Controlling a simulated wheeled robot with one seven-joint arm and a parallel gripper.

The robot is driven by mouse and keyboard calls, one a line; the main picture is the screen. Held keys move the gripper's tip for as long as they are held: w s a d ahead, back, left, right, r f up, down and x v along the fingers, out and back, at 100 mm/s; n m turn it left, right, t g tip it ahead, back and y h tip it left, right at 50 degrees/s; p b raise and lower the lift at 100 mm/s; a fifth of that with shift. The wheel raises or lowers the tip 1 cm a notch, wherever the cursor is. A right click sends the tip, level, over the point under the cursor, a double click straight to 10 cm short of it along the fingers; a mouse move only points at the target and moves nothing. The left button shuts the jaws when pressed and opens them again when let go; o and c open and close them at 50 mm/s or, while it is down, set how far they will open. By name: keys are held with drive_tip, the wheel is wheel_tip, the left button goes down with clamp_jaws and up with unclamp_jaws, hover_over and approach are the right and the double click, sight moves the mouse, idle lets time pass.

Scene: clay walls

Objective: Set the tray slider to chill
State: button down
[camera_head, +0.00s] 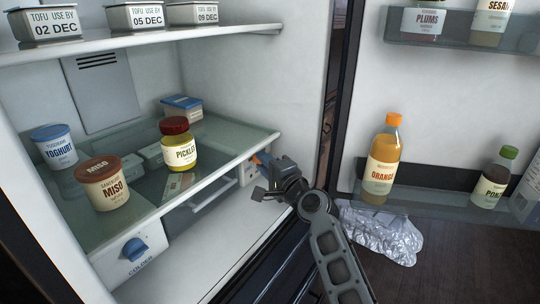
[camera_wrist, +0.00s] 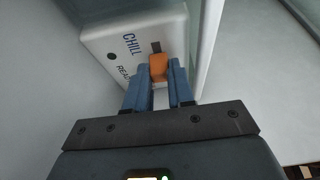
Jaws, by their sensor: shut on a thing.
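The tray slider is an orange knob (camera_wrist: 158,67) on a white housing (camera_wrist: 100,45) in the wrist view. The housing carries the word "CHILL" and a second word starting "REA", partly hidden. A short dark length of slot shows beside "CHILL"; the knob sits lower, level with the second word. My gripper (camera_wrist: 159,84) has its blue fingers shut on the knob, one on each side. In the head view my gripper (camera_head: 264,164) reaches the housing (camera_head: 248,173) under the right end of the glass shelf, and a bit of orange shows at its tip.
The glass shelf (camera_head: 225,147) above holds a pickle jar (camera_head: 179,145), a miso tub (camera_head: 102,184) and a yoghurt tub (camera_head: 54,146). A blue "COLDER" dial (camera_head: 134,249) is at lower left. The open door's shelf (camera_head: 420,204) with bottles stands right of my arm.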

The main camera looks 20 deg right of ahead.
drive_tip(key=shift+s+a+f, duration=0.1)
drive_tip(key=shift+a+f, duration=0.05)
drive_tip(key=shift+a, duration=0.05)
drive_tip(key=c, duration=1)
unclamp_jaws()
drive_tip(key=shift+o, duration=0.2)
drive_tip(key=shift+p+v, duration=0.4)
drive_tip(key=shift+v, duration=3.55)
